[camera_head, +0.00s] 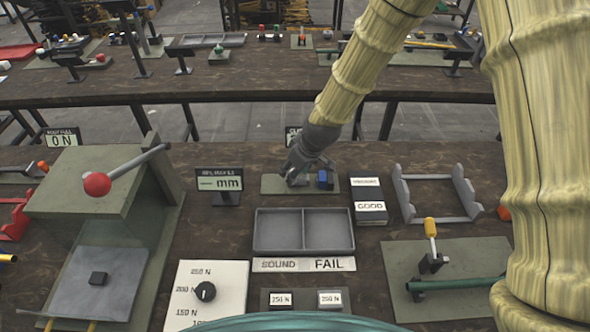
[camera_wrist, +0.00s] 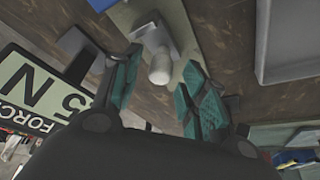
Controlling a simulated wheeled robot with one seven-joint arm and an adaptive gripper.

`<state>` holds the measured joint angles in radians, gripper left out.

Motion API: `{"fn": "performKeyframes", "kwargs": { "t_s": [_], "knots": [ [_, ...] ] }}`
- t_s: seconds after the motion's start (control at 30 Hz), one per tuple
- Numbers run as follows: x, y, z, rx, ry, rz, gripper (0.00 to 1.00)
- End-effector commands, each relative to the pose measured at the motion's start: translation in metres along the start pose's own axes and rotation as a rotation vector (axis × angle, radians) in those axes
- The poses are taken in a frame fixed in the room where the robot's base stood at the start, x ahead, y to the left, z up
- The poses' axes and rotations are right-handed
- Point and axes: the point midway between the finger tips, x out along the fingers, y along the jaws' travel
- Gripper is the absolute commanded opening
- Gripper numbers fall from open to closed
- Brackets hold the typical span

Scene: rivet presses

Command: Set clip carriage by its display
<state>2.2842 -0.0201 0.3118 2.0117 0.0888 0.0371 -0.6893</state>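My gripper (camera_head: 297,172) is at a small green base plate (camera_head: 272,184) on the near table. In the wrist view its two teal fingers (camera_wrist: 161,62) are spread apart. A grey piece with a rounded pale knob (camera_wrist: 160,68) stands between them, and I see no clear contact. It sits on the green plate (camera_wrist: 182,22) and may be the clip carriage. A blue block (camera_head: 325,180) is at the plate's right. A display reading FORCE and "5 N" (camera_wrist: 30,95) is cut off in the wrist view. A display behind my arm (camera_head: 292,132) is mostly hidden.
A "mm" display (camera_head: 220,183) stands left of the plate. A grey two-part tray (camera_head: 303,250) lies in front. A press with a red-knobbed lever (camera_head: 97,184) is at left.

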Motion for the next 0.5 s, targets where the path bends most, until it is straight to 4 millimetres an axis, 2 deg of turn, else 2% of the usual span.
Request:
{"fn": "performKeyframes", "kwargs": {
  "t_s": [0.27, 0.5],
  "knots": [
    [-0.002, 0.0, 0.0, 0.0, -0.001, 0.0, 0.43],
    [-0.026, 0.0, 0.0, 0.0, 0.001, 0.001, 0.43]
  ]
}}
